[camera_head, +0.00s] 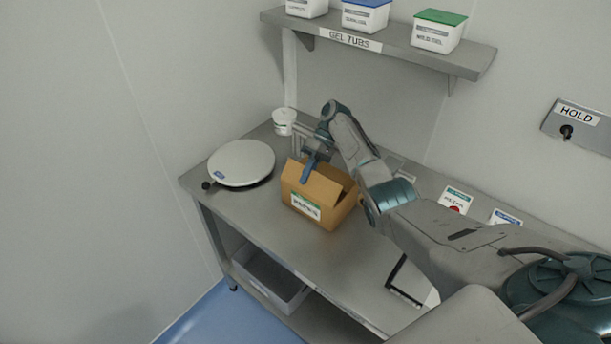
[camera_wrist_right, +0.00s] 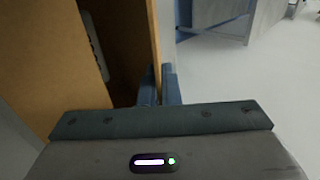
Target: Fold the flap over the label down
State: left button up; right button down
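The open cardboard box (camera_head: 341,213) stands on the metal table, with a white and green label (camera_head: 305,206) on its front side. The flap over the label (camera_head: 324,190) stands up from the front top edge. My right gripper (camera_head: 310,168) is at the flap's upper left part, one blue finger showing in front of it. In the right wrist view the fingers (camera_wrist_right: 160,88) are close together, with the flap's narrow edge (camera_wrist_right: 155,35) between them. The box's dark inside shows to the left there. My left gripper is not in view.
A round scale (camera_head: 241,163) lies left of the box, and a white tub (camera_head: 284,121) stands behind. A shelf (camera_head: 395,52) with tubs hangs above. Signs (camera_head: 456,199) stand at the right. The table in front of the box is clear; a grey bin (camera_head: 268,284) sits below.

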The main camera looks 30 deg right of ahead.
jog(key=shift+w+d+f+g+y+b, duration=0.1)
jog(key=shift+d+f+g+y+b, duration=0.25)
jog(key=shift+y, duration=0.45)
jog(key=shift+a, duration=0.1)
jog(key=c, duration=1.6)
grip_release()
jog(key=shift+c, duration=0.2)
